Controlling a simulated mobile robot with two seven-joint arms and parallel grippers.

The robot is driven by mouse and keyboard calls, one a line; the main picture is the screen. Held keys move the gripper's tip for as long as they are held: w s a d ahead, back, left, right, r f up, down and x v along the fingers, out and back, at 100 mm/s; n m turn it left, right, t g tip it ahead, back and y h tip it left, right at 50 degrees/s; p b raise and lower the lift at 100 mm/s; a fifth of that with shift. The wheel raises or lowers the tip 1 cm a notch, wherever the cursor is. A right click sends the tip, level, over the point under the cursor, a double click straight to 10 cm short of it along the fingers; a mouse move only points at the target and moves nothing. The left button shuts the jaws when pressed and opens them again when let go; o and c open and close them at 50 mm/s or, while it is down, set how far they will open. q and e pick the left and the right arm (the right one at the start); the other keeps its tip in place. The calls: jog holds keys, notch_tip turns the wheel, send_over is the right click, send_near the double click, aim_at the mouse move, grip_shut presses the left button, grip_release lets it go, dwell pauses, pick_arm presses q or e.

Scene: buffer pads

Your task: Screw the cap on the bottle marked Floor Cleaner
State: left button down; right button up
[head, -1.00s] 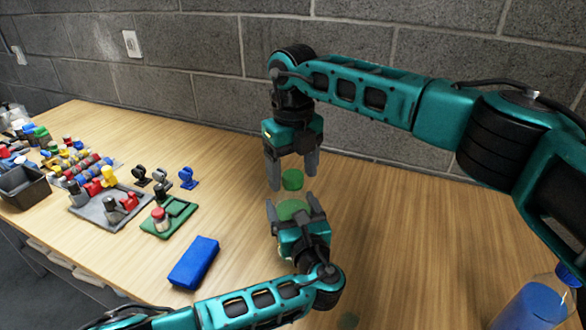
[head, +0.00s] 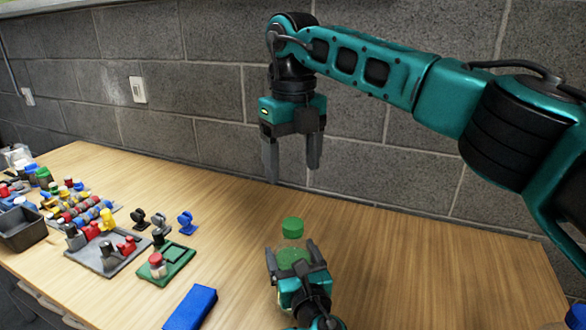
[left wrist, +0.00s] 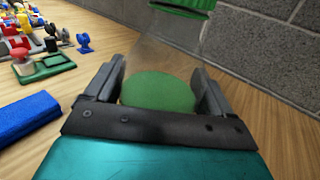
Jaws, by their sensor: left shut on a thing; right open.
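A clear bottle with green liquid (head: 294,260) stands upright between the fingers of my left gripper (head: 290,248), which is shut on it. The bottle also fills the middle of the left wrist view (left wrist: 158,92). A green cap (head: 293,226) sits at the bottle's top; its lower part shows at the top edge of the left wrist view (left wrist: 185,4). How tightly it sits cannot be told. My right gripper (head: 293,175) is open and empty, pointing down above the cap and apart from it. No label can be read on the bottle.
A blue block (head: 190,307) lies to the left of the bottle. A green tray (head: 180,256), a grey tray (head: 92,259) and a dark bin (head: 22,236) stand farther left with small coloured parts. A grey block wall stands behind.

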pick_arm(q)
grip_release()
jog(key=v, duration=1.3)
jog(key=shift+p, duration=0.3)
